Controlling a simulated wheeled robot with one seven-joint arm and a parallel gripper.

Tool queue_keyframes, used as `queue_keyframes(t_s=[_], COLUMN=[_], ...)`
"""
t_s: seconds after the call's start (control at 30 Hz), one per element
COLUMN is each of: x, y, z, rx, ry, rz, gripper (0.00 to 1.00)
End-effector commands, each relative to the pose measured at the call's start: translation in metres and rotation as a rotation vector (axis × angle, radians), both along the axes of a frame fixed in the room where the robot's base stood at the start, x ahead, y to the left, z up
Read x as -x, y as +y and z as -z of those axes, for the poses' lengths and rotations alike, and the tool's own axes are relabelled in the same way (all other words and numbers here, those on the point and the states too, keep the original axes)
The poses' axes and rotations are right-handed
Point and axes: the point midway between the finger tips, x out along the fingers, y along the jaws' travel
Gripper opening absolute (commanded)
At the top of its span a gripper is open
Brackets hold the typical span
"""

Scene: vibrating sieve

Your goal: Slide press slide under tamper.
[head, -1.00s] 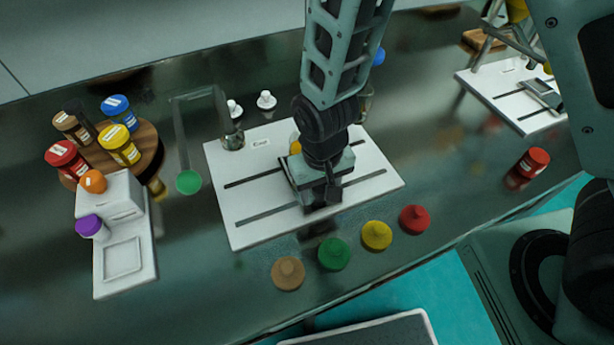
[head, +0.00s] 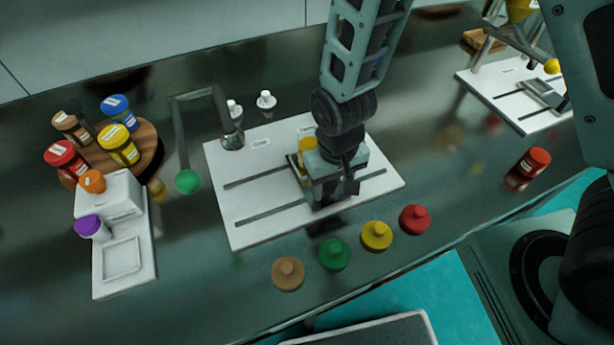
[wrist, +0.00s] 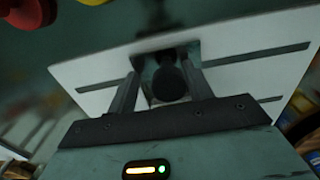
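A white slotted board (head: 245,195) lies on the dark counter in the head view. My gripper (head: 328,195) is low over its middle, with the fingers pointing down. In the wrist view its two fingers (wrist: 163,92) are apart, with a dark round knob (wrist: 168,82) between them. A gap shows beside the left finger; contact on the right is unclear. A yellow object (head: 307,148) shows just behind my gripper. My wrist hides the parts around the knob, so I cannot make out the press slide or tamper clearly.
Brown, green, yellow and red knobs (head: 376,235) line the counter before the board. A white stand (head: 123,258) and a wooden rack of jars (head: 150,150) are left. A red-capped jar (head: 530,165) and another slotted board (head: 510,95) are right.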

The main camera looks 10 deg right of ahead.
Motion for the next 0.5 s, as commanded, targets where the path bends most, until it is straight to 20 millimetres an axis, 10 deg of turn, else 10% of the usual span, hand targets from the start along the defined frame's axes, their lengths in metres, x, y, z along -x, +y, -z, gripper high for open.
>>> queue_keyframes(t_s=[0.5], x=[-0.006], y=[-0.029], z=[0.000], rx=[0.000], ry=[0.000], rz=[0.002], gripper=[0.51])
